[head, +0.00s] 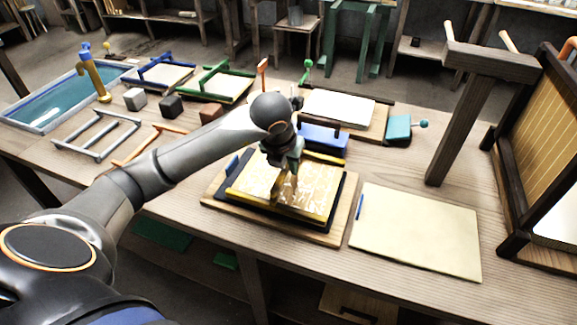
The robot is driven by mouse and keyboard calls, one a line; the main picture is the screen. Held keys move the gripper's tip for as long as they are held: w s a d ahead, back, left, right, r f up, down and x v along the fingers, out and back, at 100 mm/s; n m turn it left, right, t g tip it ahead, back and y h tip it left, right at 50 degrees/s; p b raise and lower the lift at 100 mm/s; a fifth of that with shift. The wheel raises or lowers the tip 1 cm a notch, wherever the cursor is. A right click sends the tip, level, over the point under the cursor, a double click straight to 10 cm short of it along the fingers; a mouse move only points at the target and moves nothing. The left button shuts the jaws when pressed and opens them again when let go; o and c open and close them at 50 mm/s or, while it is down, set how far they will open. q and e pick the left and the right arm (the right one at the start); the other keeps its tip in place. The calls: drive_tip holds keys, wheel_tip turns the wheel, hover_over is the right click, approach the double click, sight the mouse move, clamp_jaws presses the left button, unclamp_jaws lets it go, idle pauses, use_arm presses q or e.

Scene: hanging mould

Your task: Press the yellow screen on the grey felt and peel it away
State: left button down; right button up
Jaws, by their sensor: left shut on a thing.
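The yellow screen (313,189) lies in the middle of the table, nearly flat, with a whitish mottled face and yellow bars. My left gripper (287,172) is above it, shut on its upright yellow handle part (286,188); the fingertips are small and partly hidden. Under the screen a dark layer (335,221) shows at the edges, on a wooden board (318,237). I cannot tell whether the screen touches that layer. No plainly grey felt shows; a pale cream sheet (420,235) with a blue tab lies to the right. My right gripper is out of view.
A blue block (323,138) stands just behind the screen. A water vat (62,98), frames in blue (158,74) and green (215,83), and small cubes (171,106) are at left. A wooden post (455,120) and tall rack (540,140) bound the right.

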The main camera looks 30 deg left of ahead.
use_arm(q)
drive_tip(key=shift+r+p, duration=2.45)
drive_tip(key=shift+r, duration=1.35)
